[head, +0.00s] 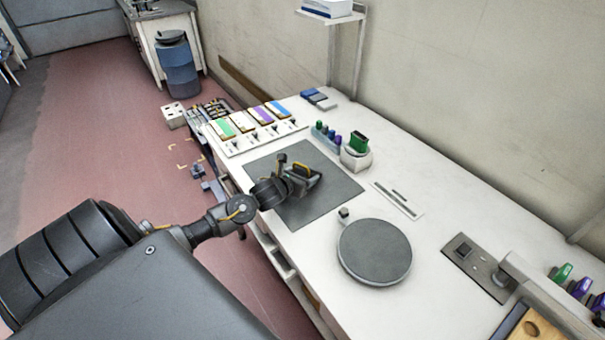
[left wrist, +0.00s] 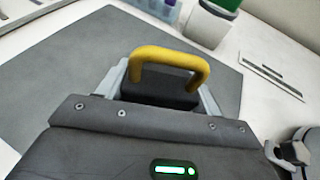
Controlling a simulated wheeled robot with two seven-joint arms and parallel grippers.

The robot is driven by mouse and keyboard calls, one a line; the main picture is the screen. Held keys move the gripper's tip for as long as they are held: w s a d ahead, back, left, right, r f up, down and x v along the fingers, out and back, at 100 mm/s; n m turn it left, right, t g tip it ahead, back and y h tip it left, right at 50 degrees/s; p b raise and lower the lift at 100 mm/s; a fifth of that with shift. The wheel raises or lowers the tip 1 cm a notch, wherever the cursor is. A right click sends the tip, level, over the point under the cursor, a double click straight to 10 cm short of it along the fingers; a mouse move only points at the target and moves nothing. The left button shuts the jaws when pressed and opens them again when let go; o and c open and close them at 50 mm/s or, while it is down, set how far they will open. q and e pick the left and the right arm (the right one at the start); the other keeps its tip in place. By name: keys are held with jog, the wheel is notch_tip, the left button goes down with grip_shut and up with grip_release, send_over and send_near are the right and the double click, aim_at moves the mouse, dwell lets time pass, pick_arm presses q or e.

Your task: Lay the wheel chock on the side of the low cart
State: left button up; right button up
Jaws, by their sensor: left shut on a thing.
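The wheel chock is a dark block with a yellow handle. It shows in the head view (head: 308,178) over the dark grey mat (head: 330,196) on the white bench, and in the left wrist view (left wrist: 160,86). My left gripper (head: 290,176) is shut on it; in the left wrist view a grey finger stands on each side of the block, with the yellow handle above. I cannot tell whether the chock touches the mat. I cannot clearly make out the low cart. My right gripper is not in view.
On the bench (head: 440,280) are a round grey disc (head: 374,251), a board with coloured panels (head: 225,129), and a green-topped white container (head: 356,155). Small dark items (head: 210,110) and a white box (head: 173,115) lie beyond its far end. Reddish floor (head: 100,110) is open left.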

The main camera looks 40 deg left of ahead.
pick_arm(q)
jog(key=shift+f, duration=0.15)
jog(key=o, duration=0.8)
jog(key=shift+f, duration=0.1)
jog(key=o, duration=0.4)
jog(key=shift+o, duration=0.2)
jog(key=shift+s+r, duration=0.1)
jog(key=shift+r, duration=0.1)
